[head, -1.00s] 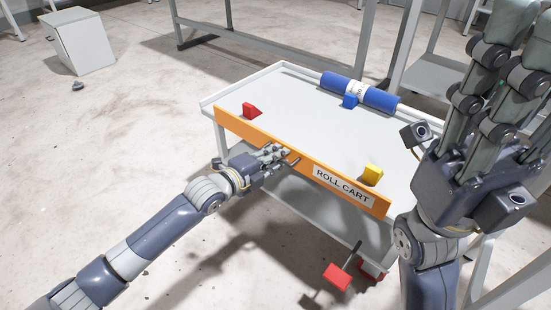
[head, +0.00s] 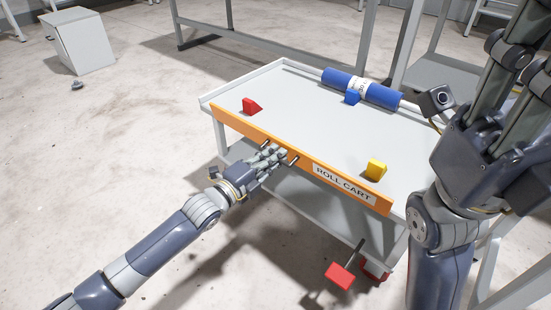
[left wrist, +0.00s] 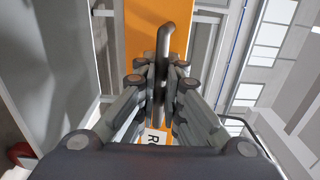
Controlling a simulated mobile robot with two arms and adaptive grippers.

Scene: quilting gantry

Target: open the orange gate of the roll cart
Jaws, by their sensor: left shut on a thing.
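The orange gate (head: 235,122) runs along the near edge of the grey roll cart's top (head: 300,108) and bears a white ROLL CART label. It stands upright along that edge. Its dark bar handle (head: 294,160) sticks out near the middle. My left gripper (head: 277,155) is at the handle, on the gate's outer side, with its fingers closed on it. In the left wrist view the handle (left wrist: 165,45) runs between the fingers in front of the orange gate (left wrist: 143,30). My right gripper is raised at the right, its fingertips cut off by the frame.
A red wedge (head: 251,106) and a yellow block (head: 376,168) sit on the cart top behind the gate. A blue roll (head: 375,95) lies at the back with a blue block (head: 352,98) before it. A red pedal (head: 340,275) sticks out low.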

